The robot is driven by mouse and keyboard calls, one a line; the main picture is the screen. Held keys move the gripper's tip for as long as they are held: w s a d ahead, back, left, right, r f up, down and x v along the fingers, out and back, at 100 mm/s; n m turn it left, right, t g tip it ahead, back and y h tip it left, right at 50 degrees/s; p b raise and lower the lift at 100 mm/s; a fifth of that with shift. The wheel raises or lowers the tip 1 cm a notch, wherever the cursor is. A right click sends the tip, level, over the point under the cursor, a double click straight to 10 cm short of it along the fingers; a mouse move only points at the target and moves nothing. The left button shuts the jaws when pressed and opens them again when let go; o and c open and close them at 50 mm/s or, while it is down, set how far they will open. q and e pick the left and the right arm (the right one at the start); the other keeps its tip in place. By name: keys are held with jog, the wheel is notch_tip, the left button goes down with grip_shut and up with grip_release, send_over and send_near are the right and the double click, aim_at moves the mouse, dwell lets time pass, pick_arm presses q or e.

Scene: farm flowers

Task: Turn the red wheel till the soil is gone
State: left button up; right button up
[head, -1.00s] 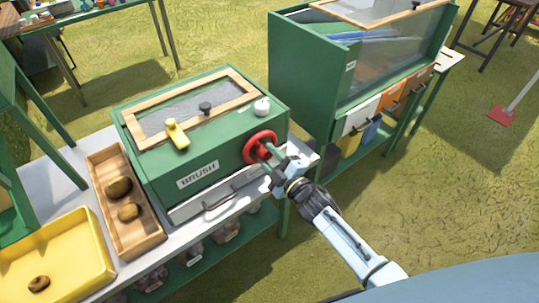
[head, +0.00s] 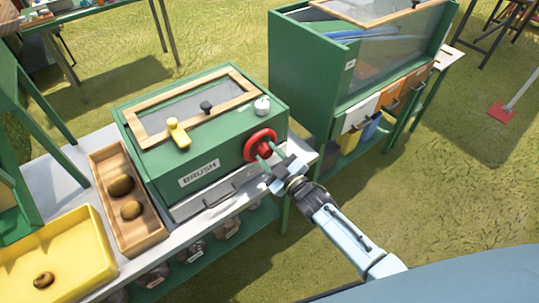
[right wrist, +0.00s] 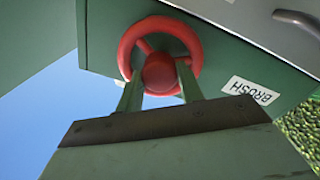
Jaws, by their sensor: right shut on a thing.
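The red wheel (head: 251,149) is on the front of the green box labelled BRUSH (head: 196,146), near its right end. My right gripper (head: 270,151) reaches it from the front right. In the right wrist view the two green fingers (right wrist: 160,92) are on either side of the round red hub of the wheel (right wrist: 128,48), shut on it. The box's lid window (head: 195,106) is grey, and I cannot make out any soil through it. My left gripper is not in view.
A wooden tray (head: 104,168) with brown lumps and a yellow tray (head: 100,238) stand left. A green cabinet (head: 300,75) stands behind right.

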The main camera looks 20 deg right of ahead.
jog(key=o, duration=1)
jog(key=v, duration=1.3)
jog(key=shift+s+p, duration=0.25)
jog(key=shift+p, duration=0.05)
